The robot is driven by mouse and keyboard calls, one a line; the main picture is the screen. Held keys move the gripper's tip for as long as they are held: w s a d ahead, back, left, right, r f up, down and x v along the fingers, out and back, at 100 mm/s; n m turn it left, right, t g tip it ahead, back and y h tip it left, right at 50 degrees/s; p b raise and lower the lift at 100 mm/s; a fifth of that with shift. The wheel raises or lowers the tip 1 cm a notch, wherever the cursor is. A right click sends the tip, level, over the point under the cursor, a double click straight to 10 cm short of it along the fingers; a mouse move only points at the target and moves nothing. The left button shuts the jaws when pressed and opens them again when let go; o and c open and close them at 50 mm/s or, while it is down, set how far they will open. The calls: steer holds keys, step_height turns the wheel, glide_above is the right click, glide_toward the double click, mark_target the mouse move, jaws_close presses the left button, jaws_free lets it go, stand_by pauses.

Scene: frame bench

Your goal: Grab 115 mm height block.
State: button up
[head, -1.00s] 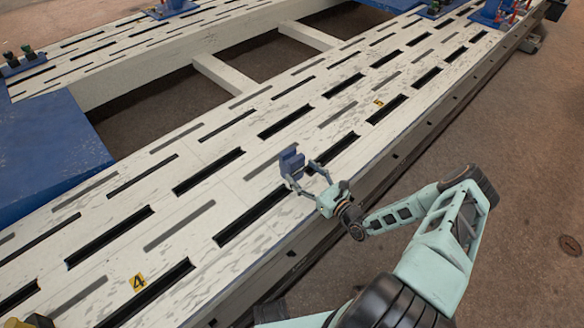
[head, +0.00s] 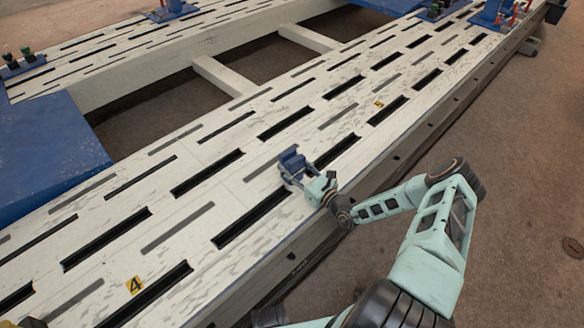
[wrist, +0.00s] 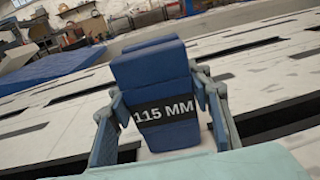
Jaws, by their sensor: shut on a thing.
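The 115 mm block (head: 293,162) is dark blue and stands on the white slotted bench top (head: 190,222). In the wrist view the block (wrist: 153,77) carries a black band with the white text "115 MM". My gripper (head: 297,178) is at the block, its fingers one on each side. In the wrist view my gripper's fingers (wrist: 160,115) flank the block's lower part and are shut on it. The block's base is partly hidden by my gripper.
Yellow markers "4" (head: 135,285) and "5" (head: 379,104) lie on the bench. Long dark slots run along the bench top. Blue fixtures (head: 172,10) stand at the far side. A blue plate (head: 45,150) lies at the left. The bench top around the block is clear.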

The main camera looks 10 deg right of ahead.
jaws_close()
steer(key=shift+r, duration=0.15)
